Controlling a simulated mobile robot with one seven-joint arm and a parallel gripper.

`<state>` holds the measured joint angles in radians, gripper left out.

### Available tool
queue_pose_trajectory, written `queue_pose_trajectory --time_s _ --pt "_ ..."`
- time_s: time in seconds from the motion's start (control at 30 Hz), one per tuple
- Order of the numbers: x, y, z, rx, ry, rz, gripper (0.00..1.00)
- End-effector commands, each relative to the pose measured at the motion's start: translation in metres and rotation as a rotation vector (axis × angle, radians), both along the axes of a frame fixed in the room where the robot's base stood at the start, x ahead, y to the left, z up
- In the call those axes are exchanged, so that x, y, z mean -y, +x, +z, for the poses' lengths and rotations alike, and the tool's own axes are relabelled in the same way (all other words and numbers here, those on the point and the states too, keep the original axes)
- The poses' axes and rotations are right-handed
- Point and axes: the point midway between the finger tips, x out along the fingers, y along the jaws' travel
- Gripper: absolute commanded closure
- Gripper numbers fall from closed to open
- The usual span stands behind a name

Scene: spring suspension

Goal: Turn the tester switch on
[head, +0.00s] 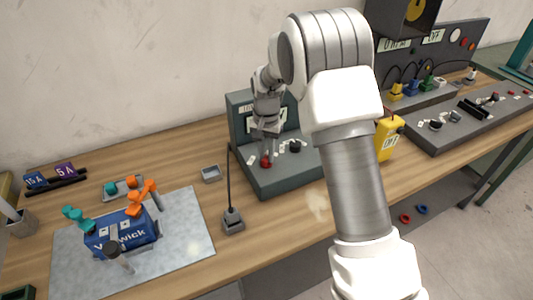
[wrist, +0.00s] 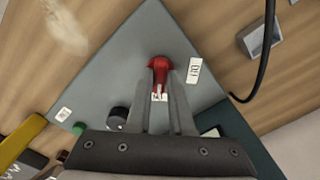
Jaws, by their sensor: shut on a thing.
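The tester (head: 275,183) is a dark grey-green box with a sloping top and an upright back panel, standing mid-table. Its red switch (head: 266,162) is at the left of the sloping top. In the wrist view the red switch (wrist: 158,64) lies between my fingertips, beside a white label (wrist: 194,70). My gripper (head: 267,151) reaches down over the tester from behind my arm. It is shut on the red switch, and the fingers (wrist: 160,85) hide part of it. The switch's position mark cannot be read.
A black knob (wrist: 118,118) and a green button (wrist: 78,128) sit beside the switch. A yellow meter (head: 387,138) stands right. A blue block (head: 124,232) lies on the mat (head: 190,250).

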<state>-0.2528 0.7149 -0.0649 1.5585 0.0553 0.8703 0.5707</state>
Motion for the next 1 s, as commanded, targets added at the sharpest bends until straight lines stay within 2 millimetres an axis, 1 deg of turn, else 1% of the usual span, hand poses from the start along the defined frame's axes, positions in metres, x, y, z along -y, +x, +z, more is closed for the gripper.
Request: queue_pose_trajectory --time_s 0.3,0.33,0.4,0.5,0.73,0.83,0.93,1.0 --pt "0.000 0.000 0.000 0.000 0.001 -0.004 1.00" --pt "0.000 0.000 0.000 0.000 0.001 -0.004 0.78" --pt "0.000 0.000 0.000 0.000 0.001 -0.004 0.66" --pt "0.000 0.000 0.000 0.000 0.001 -0.003 0.50" --pt "0.000 0.000 0.000 0.000 0.001 -0.002 0.50" --pt "0.000 0.000 0.003 0.001 0.001 -0.002 0.50" --pt "0.000 0.001 0.013 0.003 0.001 -0.002 0.50" --pt "0.000 0.001 0.025 0.005 0.001 -0.001 0.50"
